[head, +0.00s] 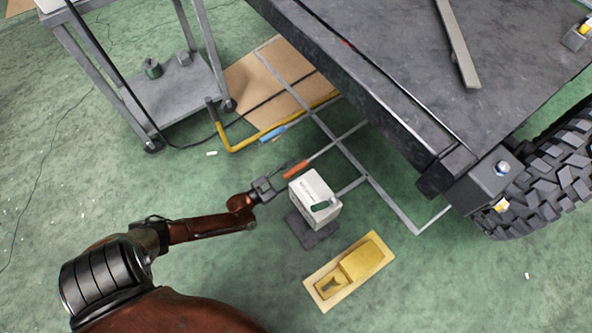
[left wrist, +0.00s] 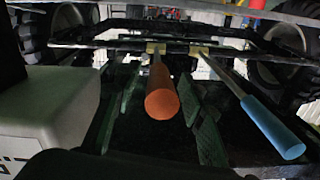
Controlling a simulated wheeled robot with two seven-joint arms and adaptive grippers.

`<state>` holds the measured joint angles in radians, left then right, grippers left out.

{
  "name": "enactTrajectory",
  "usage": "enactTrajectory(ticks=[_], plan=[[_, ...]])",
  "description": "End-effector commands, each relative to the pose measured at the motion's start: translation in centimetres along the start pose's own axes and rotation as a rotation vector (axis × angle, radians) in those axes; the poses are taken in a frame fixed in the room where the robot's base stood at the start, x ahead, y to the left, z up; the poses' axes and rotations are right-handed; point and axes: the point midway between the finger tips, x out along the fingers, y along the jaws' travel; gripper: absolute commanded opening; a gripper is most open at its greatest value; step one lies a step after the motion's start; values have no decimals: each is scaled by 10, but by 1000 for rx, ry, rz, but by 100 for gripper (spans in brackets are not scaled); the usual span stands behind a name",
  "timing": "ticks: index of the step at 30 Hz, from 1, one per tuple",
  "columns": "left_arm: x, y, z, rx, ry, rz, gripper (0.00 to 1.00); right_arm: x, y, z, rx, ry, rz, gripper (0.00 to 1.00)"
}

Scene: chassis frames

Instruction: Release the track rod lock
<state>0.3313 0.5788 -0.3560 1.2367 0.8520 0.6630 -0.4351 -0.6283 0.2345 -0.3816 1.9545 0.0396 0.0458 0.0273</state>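Two rods with coloured handles stick out from under the chassis (head: 400,90); no label shows which is the track rod lock. The orange handle (head: 296,169) points toward my left gripper (head: 272,186), which is just short of it and apart from it. In the left wrist view the orange handle (left wrist: 162,98) is near the centre, end-on. The blue handle (head: 273,133) lies farther back; it also shows at the right of the left wrist view (left wrist: 272,128). The left fingers are too small and dark to judge their opening. My right gripper is out of view.
A white canister (head: 312,190) stands close to the right of my left gripper. A grey trolley (head: 178,92) and a bent yellow bar (head: 238,149) are at upper left. A tyre (head: 545,190) is at right.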

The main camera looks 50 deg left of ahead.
Motion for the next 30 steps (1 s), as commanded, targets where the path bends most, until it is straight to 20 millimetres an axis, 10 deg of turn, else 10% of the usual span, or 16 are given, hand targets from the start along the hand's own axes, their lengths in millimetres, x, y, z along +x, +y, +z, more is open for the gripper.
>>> enactTrajectory(ticks=[30], plan=[[0,0,0,0,0,-1,0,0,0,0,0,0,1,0]])
